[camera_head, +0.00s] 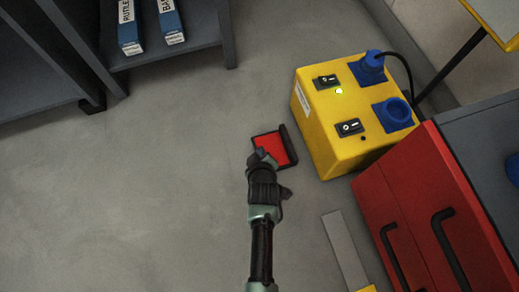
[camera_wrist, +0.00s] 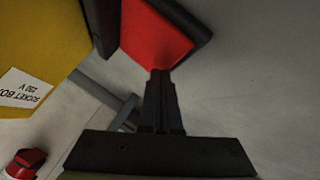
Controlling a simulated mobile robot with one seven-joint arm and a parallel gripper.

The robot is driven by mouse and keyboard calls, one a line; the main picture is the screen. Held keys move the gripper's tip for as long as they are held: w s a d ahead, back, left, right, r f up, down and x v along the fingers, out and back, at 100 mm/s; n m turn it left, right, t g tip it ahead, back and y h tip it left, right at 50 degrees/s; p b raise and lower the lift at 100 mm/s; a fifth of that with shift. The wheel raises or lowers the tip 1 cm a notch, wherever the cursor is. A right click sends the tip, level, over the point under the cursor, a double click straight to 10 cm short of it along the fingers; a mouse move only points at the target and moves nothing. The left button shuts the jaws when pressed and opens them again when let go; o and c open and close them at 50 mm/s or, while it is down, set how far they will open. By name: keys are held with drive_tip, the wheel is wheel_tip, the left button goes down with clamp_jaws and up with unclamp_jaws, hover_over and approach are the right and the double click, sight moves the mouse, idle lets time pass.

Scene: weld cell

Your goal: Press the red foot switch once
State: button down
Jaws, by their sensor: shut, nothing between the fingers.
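The red foot switch (camera_head: 278,145) lies on the floor, a red pedal with a black frame and a raised black edge on its right. My gripper (camera_head: 262,156) points at it from below in the head view and covers its lower left part. In the wrist view the red pedal (camera_wrist: 150,38) fills the top middle. My gripper's fingertips (camera_wrist: 160,74) are together and empty, and overlap the pedal's lower edge. I cannot tell whether they touch it.
A yellow socket box (camera_head: 335,115) with a lit green lamp stands right of the switch, and beside the gripper in the wrist view (camera_wrist: 35,45). A red drawer cabinet (camera_head: 420,190) stands lower right. A shelf with blue binders (camera_head: 131,25) is upper left. Floor to the left is clear.

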drive_tip(key=shift+d+r+p, duration=0.1)
drive_tip(key=shift+r+p, duration=1.1)
wheel_tip(320, 180, up, 5)
drive_tip(key=p, duration=0.5)
drive_tip(key=shift+d, duration=0.1)
